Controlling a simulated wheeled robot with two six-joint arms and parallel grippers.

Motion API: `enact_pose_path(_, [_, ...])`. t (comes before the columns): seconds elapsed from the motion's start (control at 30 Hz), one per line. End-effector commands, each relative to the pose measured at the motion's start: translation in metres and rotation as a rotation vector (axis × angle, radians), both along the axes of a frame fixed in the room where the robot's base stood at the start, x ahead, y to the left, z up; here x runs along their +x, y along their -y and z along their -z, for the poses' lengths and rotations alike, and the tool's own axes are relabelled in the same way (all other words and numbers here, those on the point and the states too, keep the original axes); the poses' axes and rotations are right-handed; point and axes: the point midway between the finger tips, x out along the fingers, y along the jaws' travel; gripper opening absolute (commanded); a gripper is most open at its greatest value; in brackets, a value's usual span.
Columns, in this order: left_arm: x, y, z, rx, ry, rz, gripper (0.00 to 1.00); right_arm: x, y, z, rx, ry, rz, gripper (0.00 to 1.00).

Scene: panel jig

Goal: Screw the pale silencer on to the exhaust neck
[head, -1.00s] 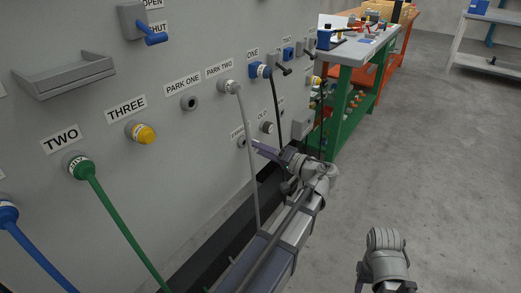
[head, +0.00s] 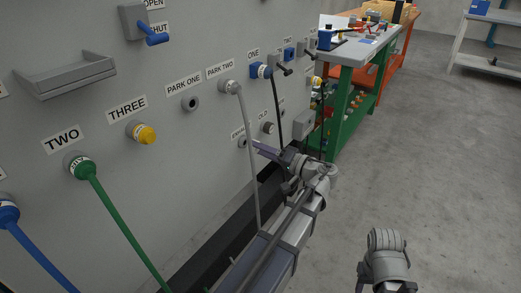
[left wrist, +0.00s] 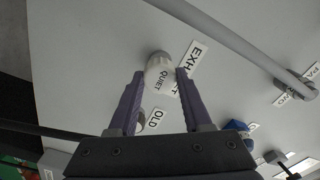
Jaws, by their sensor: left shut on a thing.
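The pale silencer (left wrist: 158,72), a short whitish cylinder marked QUIET, sits between the tips of my left gripper (left wrist: 158,84) in the left wrist view. The two purple fingers are shut on it. It is up against the grey panel beside the EXHAUST label (left wrist: 195,58). The exhaust neck is hidden behind it, so I cannot tell how far the two are engaged. In the head view my left gripper (head: 256,146) reaches the panel below the EXHAUST label, and the silencer is small there. My right gripper is not in view.
The OLD label (left wrist: 154,119) and its round fitting (left wrist: 141,121) are close beside the fingers. A grey hose (head: 248,160) hangs from PARK TWO, left of the gripper. A black hose (head: 277,105) hangs from ONE. A green bench (head: 345,100) stands beyond; the floor at right is clear.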

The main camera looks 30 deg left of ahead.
Motion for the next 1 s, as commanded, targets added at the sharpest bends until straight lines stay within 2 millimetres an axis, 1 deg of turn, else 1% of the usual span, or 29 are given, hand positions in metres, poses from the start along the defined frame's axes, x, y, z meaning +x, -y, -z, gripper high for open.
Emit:
enact_pose_path(0.37, [0.0, -0.002, 0.0, 0.0, 0.0, 0.0, 0.0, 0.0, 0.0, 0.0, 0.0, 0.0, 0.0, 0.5])
enact_pose_path(1.0, [0.001, -0.017, 0.0, 0.0, 0.0, -0.001, 0.0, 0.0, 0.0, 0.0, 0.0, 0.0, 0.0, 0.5])
